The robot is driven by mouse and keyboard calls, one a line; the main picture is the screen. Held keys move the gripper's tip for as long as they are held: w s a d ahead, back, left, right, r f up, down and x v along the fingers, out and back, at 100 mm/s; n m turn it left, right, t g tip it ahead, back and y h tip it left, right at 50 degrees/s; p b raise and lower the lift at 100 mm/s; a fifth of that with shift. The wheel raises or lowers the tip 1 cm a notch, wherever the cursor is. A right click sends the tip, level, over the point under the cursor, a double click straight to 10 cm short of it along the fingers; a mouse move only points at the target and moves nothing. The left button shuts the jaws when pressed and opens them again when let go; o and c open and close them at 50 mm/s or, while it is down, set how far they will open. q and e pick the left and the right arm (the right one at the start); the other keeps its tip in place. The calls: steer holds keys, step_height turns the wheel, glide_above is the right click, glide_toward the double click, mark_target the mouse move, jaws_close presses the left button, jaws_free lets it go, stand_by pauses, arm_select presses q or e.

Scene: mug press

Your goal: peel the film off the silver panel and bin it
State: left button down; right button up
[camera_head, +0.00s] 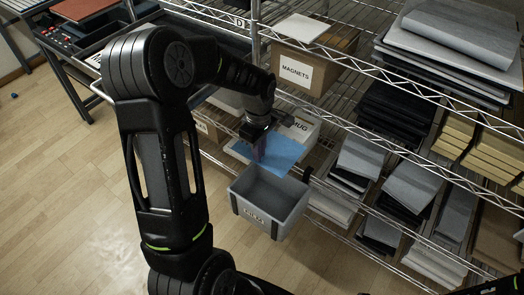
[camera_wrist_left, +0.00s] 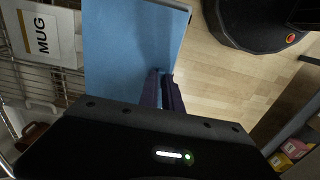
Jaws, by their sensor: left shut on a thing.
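My left gripper (camera_head: 260,128) is shut on a flat blue sheet, the film (camera_head: 280,152), and holds it in the air above a grey open-topped bin (camera_head: 262,222). In the left wrist view the film (camera_wrist_left: 122,50) spreads out beyond the fingers of my left gripper (camera_wrist_left: 163,88). The bin looks empty where its inside shows, and the print on its front label is blurred. I cannot make out the silver panel for certain. My right gripper does not show.
A wire rack fills the right side, with a MAGNETS box (camera_head: 295,70), a white MUG box (camera_head: 302,126) behind the film, and stacks of grey and black sheets (camera_head: 405,112). A dark table (camera_head: 82,50) stands at the upper left.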

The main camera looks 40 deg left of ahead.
mark_target(260, 163)
arm_select(q)
steer(key=shift+f, duration=0.1)
step_height(260, 163, down, 6)
steer(key=b, duration=0.4)
stand_by(0.4)
steer(key=c, duration=1.5)
jaws_free()
steer(key=shift+o, duration=0.2)
step_height(260, 163, up, 8)
steer(key=shift+p, duration=0.3)
